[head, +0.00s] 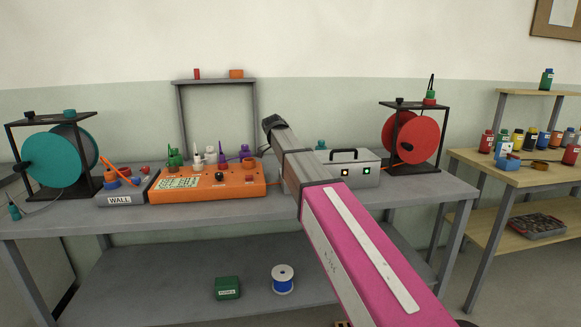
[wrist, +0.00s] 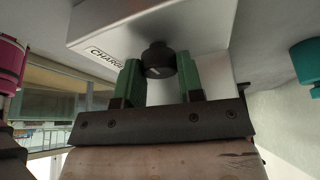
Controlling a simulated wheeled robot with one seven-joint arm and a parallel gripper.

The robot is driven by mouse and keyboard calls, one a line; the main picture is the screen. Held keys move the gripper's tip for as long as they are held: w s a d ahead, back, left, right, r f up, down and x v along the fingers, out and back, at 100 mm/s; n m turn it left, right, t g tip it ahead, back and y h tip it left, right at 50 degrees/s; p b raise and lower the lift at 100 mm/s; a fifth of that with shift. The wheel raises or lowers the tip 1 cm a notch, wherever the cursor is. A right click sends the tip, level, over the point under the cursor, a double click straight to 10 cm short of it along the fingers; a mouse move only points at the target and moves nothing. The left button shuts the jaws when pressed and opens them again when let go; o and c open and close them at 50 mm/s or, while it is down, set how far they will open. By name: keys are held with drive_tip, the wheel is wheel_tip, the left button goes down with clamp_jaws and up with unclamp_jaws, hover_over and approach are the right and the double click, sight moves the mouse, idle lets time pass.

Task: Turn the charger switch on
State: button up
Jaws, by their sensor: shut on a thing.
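The charger is a light grey box (head: 365,175) with a black handle, standing on the bench behind my arm. Its front shows two small lit lamps, one whitish and one green. In the wrist view the pale box (wrist: 205,28) has a label starting "CHARG", partly covered by a finger. A round black knob (wrist: 158,55) with a pale mark, the charger switch, sits on its face. My gripper (wrist: 159,68) has its green fingers on either side of the knob and is shut on it. In the head view my arm hides the gripper and the knob.
An orange panel (head: 190,190) with several small coloured items stands left of my arm. A teal reel (head: 55,160) is at far left and a red reel (head: 417,140) right of the charger. A shelf frame (head: 178,110) stands behind. The bench front (head: 420,188) is clear at right.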

drive_tip(key=shift+m, duration=0.4)
drive_tip(key=o, duration=0.7)
drive_tip(key=shift+c, duration=0.2)
drive_tip(key=shift+r, duration=0.15)
drive_tip(key=v, duration=1)
drive_tip(key=shift+w+r, duration=0.15)
drive_tip(key=shift+r, duration=0.1)
drive_tip(key=shift+a, duration=0.1)
